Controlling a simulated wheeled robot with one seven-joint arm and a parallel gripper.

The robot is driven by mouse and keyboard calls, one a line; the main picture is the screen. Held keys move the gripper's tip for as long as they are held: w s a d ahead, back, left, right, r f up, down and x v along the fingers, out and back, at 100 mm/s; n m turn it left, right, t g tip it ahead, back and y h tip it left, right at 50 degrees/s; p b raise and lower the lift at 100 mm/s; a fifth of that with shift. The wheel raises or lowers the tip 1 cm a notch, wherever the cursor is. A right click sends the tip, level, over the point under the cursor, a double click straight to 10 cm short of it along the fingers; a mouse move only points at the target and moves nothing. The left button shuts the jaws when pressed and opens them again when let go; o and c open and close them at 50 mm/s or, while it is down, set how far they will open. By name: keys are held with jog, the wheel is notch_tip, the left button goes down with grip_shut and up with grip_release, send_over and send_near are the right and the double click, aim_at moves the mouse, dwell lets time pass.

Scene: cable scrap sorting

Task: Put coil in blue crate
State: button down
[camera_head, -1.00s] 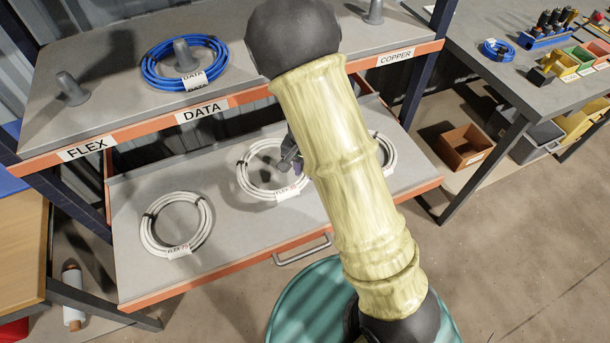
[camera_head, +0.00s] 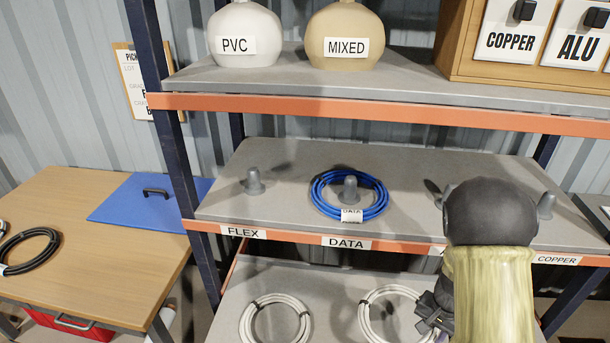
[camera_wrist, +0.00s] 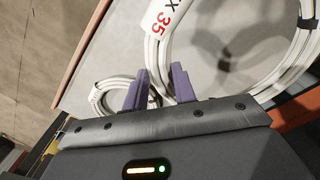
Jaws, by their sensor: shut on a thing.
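My gripper (camera_head: 436,312) is at the right edge of a white coil (camera_head: 366,312) over the lower shelf. In the wrist view, the purple fingers (camera_wrist: 160,88) are shut on this white coil (camera_wrist: 153,55), which has a white tag ending in "X 35". Whether the coil is lifted clear of the shelf I cannot tell. A second white coil (camera_head: 250,320) lies to its left on the lower shelf; a smaller-looking white coil (camera_wrist: 98,94) shows behind the fingers in the wrist view. I cannot make out a blue crate in the current views.
A blue coil (camera_head: 322,195) rests around a peg on the middle shelf (camera_head: 285,185), above an orange front edge. A wooden table (camera_head: 100,255) at left holds a black coil (camera_head: 50,245) and a blue panel with a handle (camera_head: 130,200). Jugs (camera_head: 245,22) stand on the upper shelf.

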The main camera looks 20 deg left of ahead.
jog(key=w+d+r+n+p, duration=0.2)
jog(key=d+r+n+p, duration=0.1)
jog(key=d+p, duration=0.2)
jog(key=shift+d+r+n+p, duration=0.2)
jog(key=shift+n+p, duration=0.1)
jog(key=shift+p, duration=0.2)
